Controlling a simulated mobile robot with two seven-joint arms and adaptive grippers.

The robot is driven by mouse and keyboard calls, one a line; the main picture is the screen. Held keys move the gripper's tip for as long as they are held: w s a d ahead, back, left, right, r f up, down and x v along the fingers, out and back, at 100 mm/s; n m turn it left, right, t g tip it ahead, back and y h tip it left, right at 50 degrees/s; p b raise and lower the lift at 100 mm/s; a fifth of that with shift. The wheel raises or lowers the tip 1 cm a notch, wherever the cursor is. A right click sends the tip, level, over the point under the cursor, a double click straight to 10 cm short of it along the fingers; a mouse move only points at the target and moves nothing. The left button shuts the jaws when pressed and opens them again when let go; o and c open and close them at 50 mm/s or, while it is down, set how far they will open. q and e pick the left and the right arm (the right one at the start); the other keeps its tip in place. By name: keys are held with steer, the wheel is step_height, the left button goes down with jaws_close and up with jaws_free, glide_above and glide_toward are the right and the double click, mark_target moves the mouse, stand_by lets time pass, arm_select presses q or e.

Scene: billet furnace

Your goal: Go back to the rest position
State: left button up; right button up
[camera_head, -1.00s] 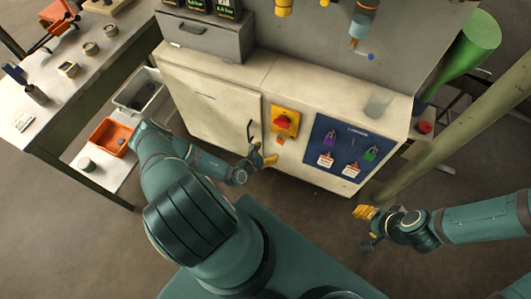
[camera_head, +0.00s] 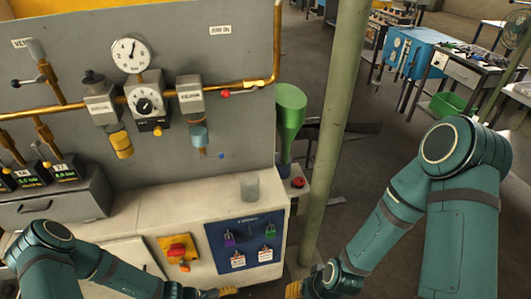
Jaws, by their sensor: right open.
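My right gripper (camera_head: 294,290) is at the bottom edge of the head view, in front of the cabinet's lower right corner and near the green post. Its yellow fingertips show and it is open, with nothing seen in it. My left gripper (camera_head: 227,292) is at the bottom edge, left of the right one, in front of the cabinet. Only a yellow tip of it shows, so its jaws cannot be judged. My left arm comes in from the lower left and my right arm from the right.
A pale cabinet (camera_head: 130,225) with a red and yellow switch (camera_head: 178,250) and a blue lock panel (camera_head: 243,245) stands ahead. Above are a pressure gauge (camera_head: 131,54) and copper pipe. A green post (camera_head: 333,130) stands right of the cabinet.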

arm_select(q)
step_height(320, 180, up, 12)
steer(key=m+y, duration=0.7)
steer(key=m, duration=0.8)
steer(key=shift+s+d+f+t, duration=0.25)
steer(key=shift+s+t, duration=0.05)
steer(key=shift+s, duration=0.05)
stand_by(0.7)
